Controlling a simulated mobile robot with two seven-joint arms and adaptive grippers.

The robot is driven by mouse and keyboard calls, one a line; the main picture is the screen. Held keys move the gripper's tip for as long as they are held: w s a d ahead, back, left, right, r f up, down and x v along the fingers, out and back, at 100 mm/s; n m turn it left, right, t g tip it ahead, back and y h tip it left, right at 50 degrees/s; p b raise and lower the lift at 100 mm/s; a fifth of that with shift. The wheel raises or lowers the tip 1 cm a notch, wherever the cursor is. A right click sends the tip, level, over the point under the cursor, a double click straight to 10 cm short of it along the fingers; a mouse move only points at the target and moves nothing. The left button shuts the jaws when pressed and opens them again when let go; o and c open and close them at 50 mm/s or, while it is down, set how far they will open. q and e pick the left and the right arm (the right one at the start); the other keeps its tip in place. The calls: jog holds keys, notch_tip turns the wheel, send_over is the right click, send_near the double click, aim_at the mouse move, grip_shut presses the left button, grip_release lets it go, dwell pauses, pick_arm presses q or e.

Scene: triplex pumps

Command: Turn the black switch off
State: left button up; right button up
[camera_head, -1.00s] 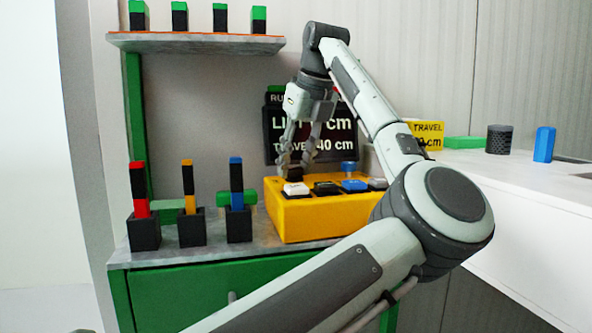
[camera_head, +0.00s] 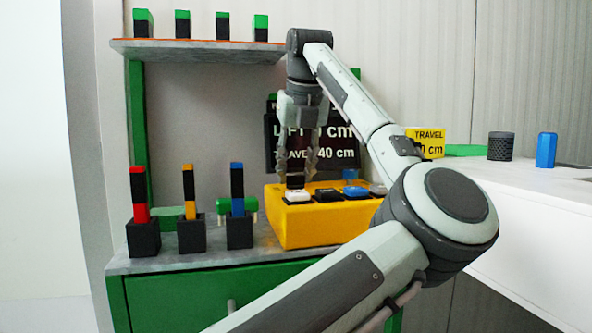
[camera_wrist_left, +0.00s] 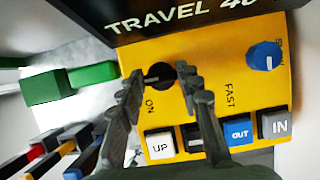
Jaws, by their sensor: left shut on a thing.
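The black switch (camera_wrist_left: 162,76) is a round knob on top of the yellow box (camera_wrist_left: 190,105), behind the white UP button. A pale mark shows on its left side in the left wrist view, and the word ON is printed below it. My left gripper (camera_wrist_left: 165,78) has one finger on each side of the switch and is shut on it. In the head view my left gripper (camera_head: 297,172) comes down from above onto the yellow box (camera_head: 310,228), and the switch (camera_head: 295,181) shows dark between its fingers. My right gripper is not in view.
White, black, blue and grey buttons line the box's front; a blue knob (camera_wrist_left: 264,55) stands right of the switch. A dark display (camera_head: 335,148) stands close behind. Block stacks in black holders (camera_head: 192,236) stand to the left. A shelf (camera_head: 195,50) is above left.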

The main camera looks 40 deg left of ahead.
pick_arm(q)
jog(key=o, duration=0.9)
jog(key=v, duration=1.2)
jog(key=shift+s, duration=0.1)
